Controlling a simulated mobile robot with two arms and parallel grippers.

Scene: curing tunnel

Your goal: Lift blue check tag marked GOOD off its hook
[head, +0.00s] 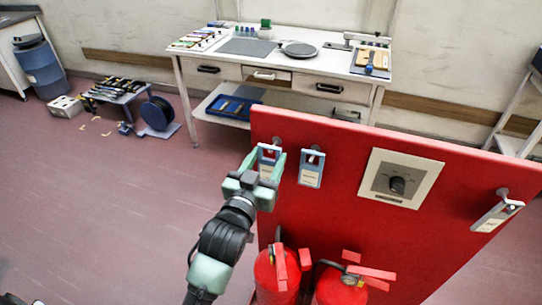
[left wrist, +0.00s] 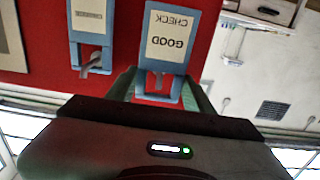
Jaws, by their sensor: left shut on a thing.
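The blue check tag marked GOOD (left wrist: 171,38) fills the upper middle of the left wrist view, its lettering upside down. In the head view the tag (head: 268,152) hangs at the left end of the red panel (head: 345,225). My left gripper (head: 264,164) is shut on the tag, with a green finger on each side of it. The gripper (left wrist: 160,92) also shows in the left wrist view. A hook (left wrist: 158,80) shows in the tag's slot, so the tag appears to be still on it. My right gripper is not in view.
A second blue tag (head: 312,168) hangs close to the right. A dial (head: 397,185) and a pale tag or handle (head: 497,214) are farther right on the panel. Fire extinguishers (head: 278,277) stand below. A workbench (head: 270,67) is behind; open floor lies left.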

